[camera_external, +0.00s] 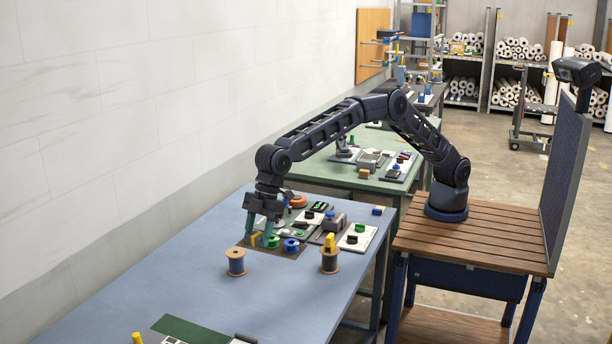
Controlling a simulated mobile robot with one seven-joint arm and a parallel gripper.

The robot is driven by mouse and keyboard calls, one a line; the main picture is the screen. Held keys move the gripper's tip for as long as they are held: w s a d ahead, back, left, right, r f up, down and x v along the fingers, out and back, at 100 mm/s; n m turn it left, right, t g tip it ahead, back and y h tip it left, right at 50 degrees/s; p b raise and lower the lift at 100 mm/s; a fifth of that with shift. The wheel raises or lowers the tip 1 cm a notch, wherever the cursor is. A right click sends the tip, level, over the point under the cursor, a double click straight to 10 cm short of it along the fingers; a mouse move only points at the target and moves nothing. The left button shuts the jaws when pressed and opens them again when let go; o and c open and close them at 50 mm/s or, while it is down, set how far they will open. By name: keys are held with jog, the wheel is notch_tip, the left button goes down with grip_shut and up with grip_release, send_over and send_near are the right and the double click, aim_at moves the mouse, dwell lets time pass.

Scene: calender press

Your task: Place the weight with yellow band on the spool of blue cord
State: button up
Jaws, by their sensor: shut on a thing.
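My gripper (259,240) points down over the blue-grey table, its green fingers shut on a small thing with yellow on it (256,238). This looks like the weight with the yellow band, though the fingers hide much of it. The spool of blue cord (236,264), with wooden flanges, stands upright on the table. It is just in front and to the left of my gripper in the picture. Its top looks bare, and the held weight appears apart from it.
A second wooden spool with dark cord (329,263) stands to the right, with a yellow object (330,242) on top. Green (273,241) and blue (291,245) round pieces lie close right of my gripper. The blue-grey table (170,278) is clear at the left.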

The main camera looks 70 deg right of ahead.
notch_tip(320, 180, up, 6)
jog(key=m, duration=0.2)
send_over(233, 254)
jog(key=d, duration=0.1)
jog(key=shift+t, duration=0.4)
jog(key=f, duration=2)
jog(key=shift+s+d, duration=0.15)
jog(key=shift+d, duration=0.1)
jog(key=shift+f, duration=0.1)
jog(key=o, duration=1.3)
jog(key=v, duration=1.2)
jog(key=shift+r, duration=0.2)
